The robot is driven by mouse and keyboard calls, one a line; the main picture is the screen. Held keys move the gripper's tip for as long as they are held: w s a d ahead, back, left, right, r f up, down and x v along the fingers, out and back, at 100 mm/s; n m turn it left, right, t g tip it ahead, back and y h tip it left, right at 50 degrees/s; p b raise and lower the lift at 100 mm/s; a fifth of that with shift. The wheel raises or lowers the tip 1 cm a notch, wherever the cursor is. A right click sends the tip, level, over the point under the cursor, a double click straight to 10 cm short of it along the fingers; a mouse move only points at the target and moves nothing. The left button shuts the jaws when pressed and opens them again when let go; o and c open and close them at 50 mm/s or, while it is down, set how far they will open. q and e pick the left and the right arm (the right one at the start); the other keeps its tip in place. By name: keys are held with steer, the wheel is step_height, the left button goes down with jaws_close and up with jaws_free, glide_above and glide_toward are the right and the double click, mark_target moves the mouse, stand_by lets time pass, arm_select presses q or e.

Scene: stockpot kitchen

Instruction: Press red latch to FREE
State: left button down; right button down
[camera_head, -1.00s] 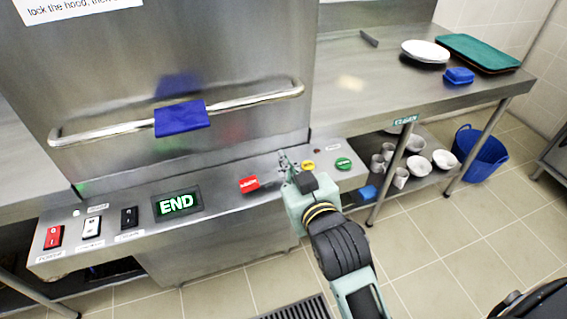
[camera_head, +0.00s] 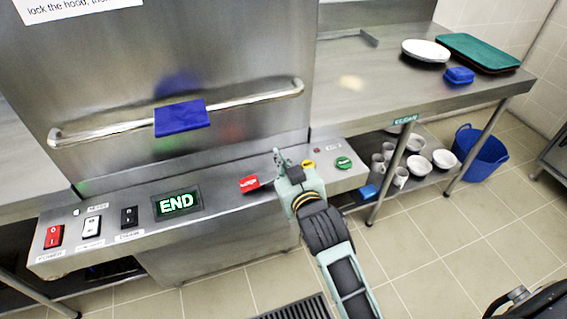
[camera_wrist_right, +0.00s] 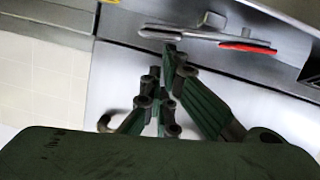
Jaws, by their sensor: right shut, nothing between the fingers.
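The red latch (camera_head: 250,184) is a small red paddle on the sloped steel control panel, just right of the green END display (camera_head: 177,203). In the right wrist view the red latch (camera_wrist_right: 248,47) shows as a flat red piece on the panel's edge, up and right of my fingers. My right gripper (camera_head: 278,155) is shut and empty, over the panel just right of the latch and apart from it. Its fingers also show in the right wrist view (camera_wrist_right: 170,50). The latch's label is too small to read. My left gripper is not in view.
The hood's bar handle (camera_head: 240,103) carries a blue block (camera_head: 182,118). A yellow button (camera_head: 309,164) and a green button (camera_head: 343,163) sit right of my gripper. Rocker switches line the panel's left. A steel counter (camera_head: 370,80) holds plates and trays.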

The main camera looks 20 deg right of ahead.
steer(key=shift+d+f+m+y+p, duration=0.15)
steer(key=shift+d+m+y+p, duration=0.15)
steer(key=shift+d+m+p, duration=0.65)
steer(key=shift+f+m+p, duration=0.45)
steer(key=shift+f+p, duration=0.05)
steer(key=shift+p, duration=0.2)
steer(key=shift+d+f+m+y, duration=0.15)
steer(key=shift+f+m+y, duration=0.15)
steer(key=shift+y, duration=0.1)
steer(key=shift+r, duration=0.15)
steer(key=shift+r, duration=0.2)
steer(key=s+d+r+p, duration=0.1)
steer(key=s+r+p, duration=0.2)
steer(key=s, duration=0.6)
steer(key=shift+s+d+r, duration=0.15)
steer(key=shift+s+r, duration=0.2)
steer(key=shift+r, duration=1.05)
